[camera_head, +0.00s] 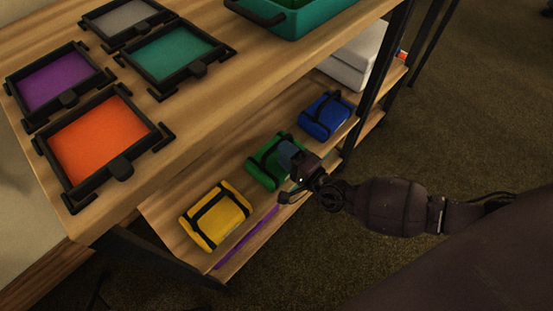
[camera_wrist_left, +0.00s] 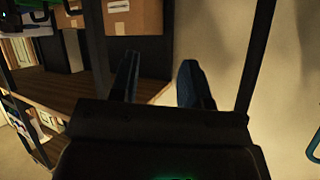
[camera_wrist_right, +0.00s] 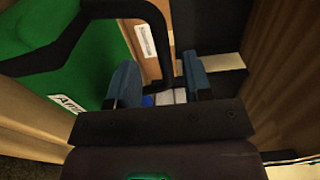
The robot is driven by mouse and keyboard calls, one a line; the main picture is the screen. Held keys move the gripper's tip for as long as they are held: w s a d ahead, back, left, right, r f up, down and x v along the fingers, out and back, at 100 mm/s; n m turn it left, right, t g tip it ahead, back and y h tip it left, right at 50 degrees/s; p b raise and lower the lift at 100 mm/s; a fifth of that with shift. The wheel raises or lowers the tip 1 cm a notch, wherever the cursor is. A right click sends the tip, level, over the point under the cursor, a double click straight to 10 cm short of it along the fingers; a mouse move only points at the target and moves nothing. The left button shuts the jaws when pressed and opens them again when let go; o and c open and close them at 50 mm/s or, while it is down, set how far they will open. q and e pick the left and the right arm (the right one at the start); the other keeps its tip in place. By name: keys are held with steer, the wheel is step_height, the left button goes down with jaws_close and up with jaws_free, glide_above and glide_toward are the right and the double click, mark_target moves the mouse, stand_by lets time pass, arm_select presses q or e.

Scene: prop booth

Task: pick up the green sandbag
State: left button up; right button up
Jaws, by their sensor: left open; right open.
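The green sandbag (camera_head: 262,171) lies on the lower shelf between a yellow one and a blue one. It has black straps and a black handle. My right gripper (camera_head: 292,163) is at the bag's right side in the head view and covers part of it. In the right wrist view the green bag (camera_wrist_right: 60,45) fills the upper left. My right gripper (camera_wrist_right: 158,82) is open there, and the black handle (camera_wrist_right: 158,30) runs down to the space between its fingers; I cannot tell if they touch it. My left gripper (camera_wrist_left: 160,75) is open and empty, away from the bag.
The yellow sandbag (camera_head: 214,215) and blue sandbag (camera_head: 325,114) flank the green one. The upper tabletop (camera_head: 225,95) overhangs the shelf and holds several coloured trays and a teal bin (camera_head: 300,18). Cardboard boxes (camera_wrist_left: 135,15) stand on a shelf near my left gripper.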

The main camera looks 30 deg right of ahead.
mark_target(272, 140)
steer(key=b+x, duration=0.1)
steer(key=x, duration=0.3)
steer(key=shift+w+d, duration=0.1)
steer(key=shift+w, duration=0.15)
steer(key=shift+w+r, duration=0.2)
steer(key=shift+w, duration=0.25)
jaws_close()
stand_by(0.8)
steer(key=shift+w+r, duration=0.1)
steer(key=shift+r, duration=0.05)
